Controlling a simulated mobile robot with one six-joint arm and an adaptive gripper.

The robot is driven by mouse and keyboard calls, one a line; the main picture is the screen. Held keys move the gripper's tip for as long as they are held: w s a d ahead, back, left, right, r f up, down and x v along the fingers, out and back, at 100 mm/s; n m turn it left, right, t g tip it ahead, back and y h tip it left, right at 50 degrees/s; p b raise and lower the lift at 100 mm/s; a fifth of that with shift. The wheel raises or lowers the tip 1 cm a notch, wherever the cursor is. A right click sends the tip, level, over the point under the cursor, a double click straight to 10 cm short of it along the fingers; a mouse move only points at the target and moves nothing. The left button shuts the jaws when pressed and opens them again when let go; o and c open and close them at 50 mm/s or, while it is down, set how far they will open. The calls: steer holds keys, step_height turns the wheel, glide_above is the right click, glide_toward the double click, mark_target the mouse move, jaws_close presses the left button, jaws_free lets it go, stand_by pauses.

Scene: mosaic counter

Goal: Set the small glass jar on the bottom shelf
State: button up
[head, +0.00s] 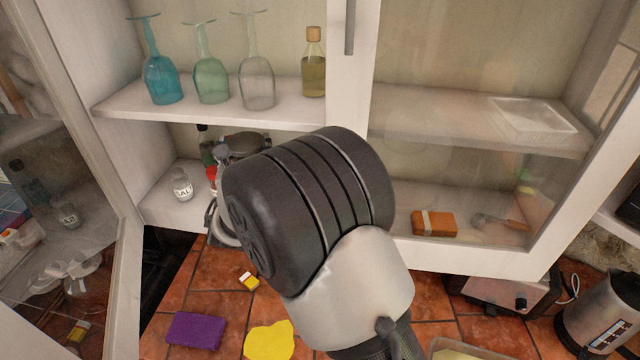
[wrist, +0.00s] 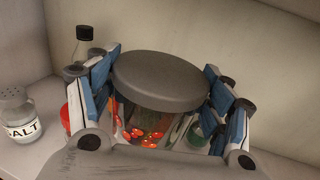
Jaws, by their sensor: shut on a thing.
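The small glass jar has a round dark grey lid and clear walls with red-orange bits inside. In the wrist view the jar (wrist: 160,82) sits between the blue-padded fingers of my gripper (wrist: 162,88), which is shut on it. In the head view its lid (head: 246,143) shows just past my wrist, inside the open left bay over the bottom shelf (head: 160,208). My wrist hides most of the jar there. It looks upright; whether its base touches the shelf is hidden.
A salt shaker (head: 182,186) stands on the bottom shelf left of my gripper. A dark-capped bottle (wrist: 84,45) and a red item (wrist: 66,118) are close by my left finger. Glasses (head: 211,80) and an oil bottle (head: 313,65) stand on the shelf above.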

steer(key=f, duration=0.3)
steer(key=s+f, duration=0.1)
steer(key=f, duration=0.1)
steer(key=shift+w+f, duration=0.15)
steer(key=shift+f, duration=2.1)
steer(key=shift+b, duration=0.4)
steer(key=o, duration=1.1)
steer(key=shift+f, duration=0.15)
